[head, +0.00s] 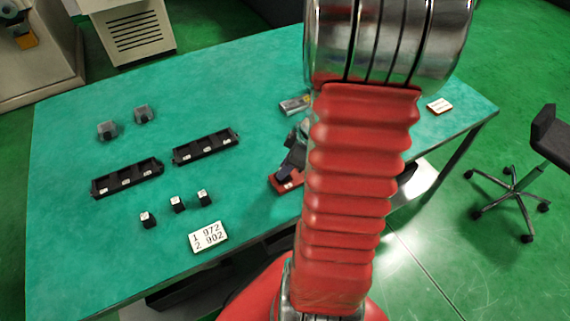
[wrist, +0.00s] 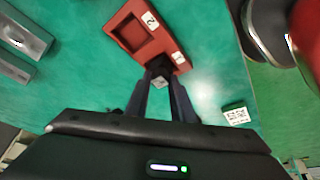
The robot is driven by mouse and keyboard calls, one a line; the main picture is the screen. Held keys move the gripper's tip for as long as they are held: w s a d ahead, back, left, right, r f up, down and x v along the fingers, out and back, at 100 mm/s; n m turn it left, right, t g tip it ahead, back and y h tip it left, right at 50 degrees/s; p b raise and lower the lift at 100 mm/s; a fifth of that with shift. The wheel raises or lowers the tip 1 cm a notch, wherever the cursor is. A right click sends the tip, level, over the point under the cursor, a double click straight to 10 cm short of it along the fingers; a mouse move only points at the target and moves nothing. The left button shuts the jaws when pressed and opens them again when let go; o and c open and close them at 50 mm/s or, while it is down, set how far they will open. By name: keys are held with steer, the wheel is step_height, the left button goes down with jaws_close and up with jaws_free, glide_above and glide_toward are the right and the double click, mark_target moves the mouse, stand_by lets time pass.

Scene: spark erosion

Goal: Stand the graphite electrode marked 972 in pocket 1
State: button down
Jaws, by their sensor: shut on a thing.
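The red two-pocket tray (wrist: 124,36) lies on the green table, with label 2 by its far pocket and label 1 by its near pocket. It also shows in the head view (head: 290,186), partly behind my arm. My gripper (wrist: 160,86) is shut on a dark electrode (wrist: 158,66) at pocket 1. I cannot tell whether the electrode is inside the pocket or just above it, and its marking is not readable. The head view shows my gripper (head: 291,166) close over the tray. A white card (head: 208,236) reads 1 972 and 2 902.
Two black racks (head: 127,180) (head: 205,147) and two grey blocks (head: 107,130) (head: 143,114) lie further back. A metal piece (head: 295,105) lies behind the tray. A small card (head: 440,106) lies near the right edge.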

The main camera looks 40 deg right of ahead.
steer(key=shift+f, duration=0.3)
stand_by(0.5)
steer(key=c, duration=1.4)
jaws_free()
steer(key=shift+c, duration=0.2)
steer(key=shift+r, duration=0.1)
steer(key=v, duration=1.3)
steer(key=shift+r, duration=0.25)
steer(key=a+r+m+h, duration=0.1)
steer(key=a+r+m, duration=0.2)
steer(key=a, duration=1)
steer(key=w+a+r+m+t+h, duration=0.1)
steer(key=a+r+m, duration=0.1)
steer(key=a+r, duration=0.6)
steer(key=a, duration=0.5)
steer(key=shift+m+t, duration=0.3)
steer(key=shift+m, duration=0.1)
